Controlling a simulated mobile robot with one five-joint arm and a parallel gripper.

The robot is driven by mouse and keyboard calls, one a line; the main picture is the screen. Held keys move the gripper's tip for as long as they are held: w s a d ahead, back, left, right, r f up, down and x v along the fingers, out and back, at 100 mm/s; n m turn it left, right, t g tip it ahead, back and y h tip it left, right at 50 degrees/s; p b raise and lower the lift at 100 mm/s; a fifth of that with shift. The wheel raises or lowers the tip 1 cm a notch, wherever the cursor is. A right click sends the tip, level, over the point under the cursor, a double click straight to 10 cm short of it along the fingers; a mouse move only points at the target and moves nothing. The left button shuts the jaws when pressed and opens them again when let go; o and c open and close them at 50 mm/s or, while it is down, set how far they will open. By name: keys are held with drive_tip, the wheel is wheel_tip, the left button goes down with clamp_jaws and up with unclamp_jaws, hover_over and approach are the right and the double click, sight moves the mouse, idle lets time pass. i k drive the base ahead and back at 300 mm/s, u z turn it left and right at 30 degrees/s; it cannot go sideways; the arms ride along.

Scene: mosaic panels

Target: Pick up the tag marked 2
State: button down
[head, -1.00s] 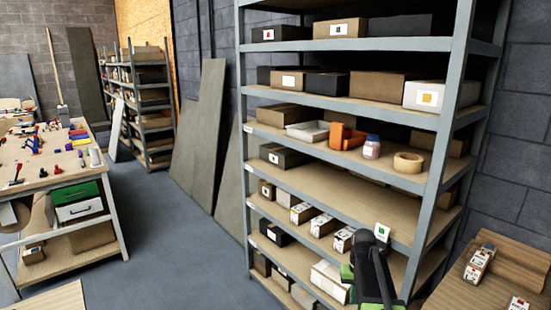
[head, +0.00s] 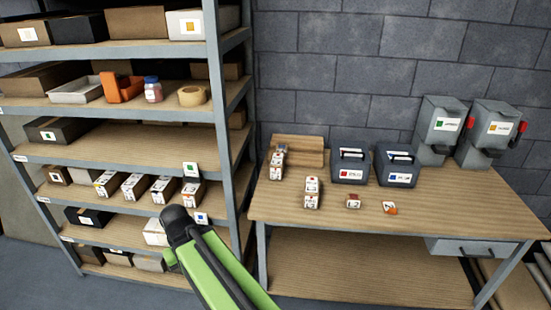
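Two small tags lie on the wooden table at the right: a small red and white tag (head: 353,201) and an orange and white tag (head: 389,208). A mark like a 2 seems to show on the red one, but it is too small to read for sure. My green and black arm rises from the bottom centre, left of the table and in front of the shelf. No fingertips of my gripper show, so its opening and anything in it are hidden.
Small labelled boxes (head: 312,193) stand left of the tags on the table (head: 430,227). Two dark bins (head: 350,164) (head: 397,168) and two grey dispensers (head: 438,125) (head: 497,130) stand behind. A loaded metal shelf (head: 217,110) is at the left. The table's front right is clear.

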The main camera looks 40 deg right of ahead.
sight(390, 205)
drive_tip(key=z, duration=1.15)
